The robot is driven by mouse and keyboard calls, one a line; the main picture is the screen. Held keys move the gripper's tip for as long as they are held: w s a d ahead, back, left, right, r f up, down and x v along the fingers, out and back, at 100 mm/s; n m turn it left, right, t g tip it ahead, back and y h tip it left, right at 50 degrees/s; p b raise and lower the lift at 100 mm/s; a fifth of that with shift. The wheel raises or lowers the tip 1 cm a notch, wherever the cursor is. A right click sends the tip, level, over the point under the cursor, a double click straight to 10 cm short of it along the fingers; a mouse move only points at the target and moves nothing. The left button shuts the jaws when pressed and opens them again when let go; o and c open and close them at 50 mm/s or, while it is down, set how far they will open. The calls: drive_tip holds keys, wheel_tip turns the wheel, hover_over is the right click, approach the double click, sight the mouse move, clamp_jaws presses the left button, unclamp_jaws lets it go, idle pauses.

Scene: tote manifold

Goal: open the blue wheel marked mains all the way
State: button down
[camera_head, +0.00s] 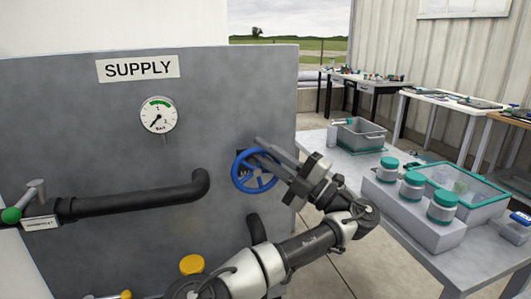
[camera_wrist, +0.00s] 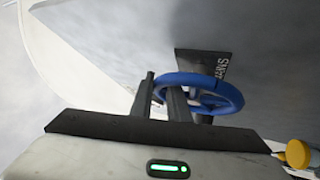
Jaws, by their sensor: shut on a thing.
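The blue wheel (camera_head: 242,175) is mounted on the grey panel below and right of the gauge. In the wrist view the blue wheel (camera_wrist: 222,90) stands in front of a dark plate (camera_wrist: 205,62) whose visible letters end in "ANS". My gripper (camera_head: 265,153) reaches the wheel's upper right side from the right. In the wrist view its two dark fingers (camera_wrist: 160,97) are shut on the left part of the rim. The plate is mostly hidden behind the wheel and my gripper in the head view.
A SUPPLY sign (camera_head: 138,68) and a pressure gauge (camera_head: 158,115) are on the panel. A black pipe (camera_head: 130,202) runs left to a green-ended valve (camera_head: 11,215). A yellow knob (camera_head: 192,264) is below. At right a table holds teal-lidded jars (camera_head: 412,182) and a grey tote (camera_head: 362,135).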

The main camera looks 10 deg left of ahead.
drive_tip(key=shift+w+d+r, duration=0.1)
drive_tip(key=shift+r, duration=0.25)
drive_tip(key=c, duration=1.8)
unclamp_jaws()
drive_tip(key=shift+o, duration=0.2)
drive_tip(key=shift+f, duration=0.15)
drive_tip(key=shift+f, duration=0.1)
